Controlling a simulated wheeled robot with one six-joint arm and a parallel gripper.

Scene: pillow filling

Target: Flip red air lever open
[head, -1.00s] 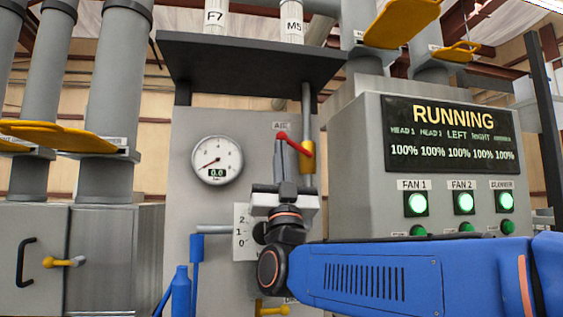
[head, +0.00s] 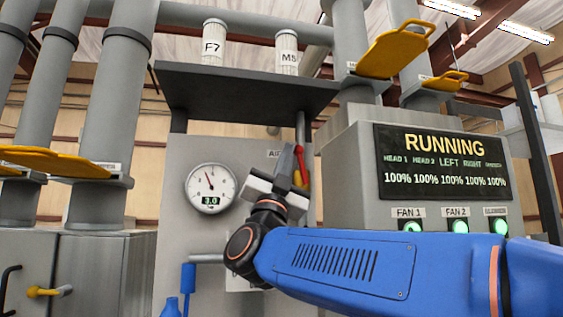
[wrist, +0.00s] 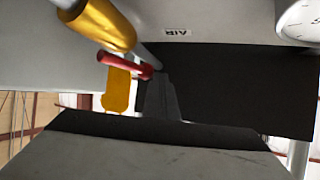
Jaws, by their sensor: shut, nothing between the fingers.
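The red air lever (head: 300,160) now stands nearly upright along the grey pipe on the panel. Its yellow valve body (head: 297,178) is partly hidden behind my gripper. In the wrist view the red lever (wrist: 125,65) crosses below the yellow valve body (wrist: 105,22). My gripper (head: 287,158) is shut and empty, just left of the lever. In the wrist view the finger tip (wrist: 165,78) is close to the lever's end; I cannot tell whether they touch. The round pressure gauge (head: 210,188) reads 3.0, its needle pointing up and slightly left.
A dark shelf (head: 245,88) juts out above the panel. A control box (head: 345,165) with a RUNNING display (head: 442,162) and green-lit buttons stands to the right. Yellow gate handles (head: 403,45) stick out at the upper right, and another (head: 50,162) at the left.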

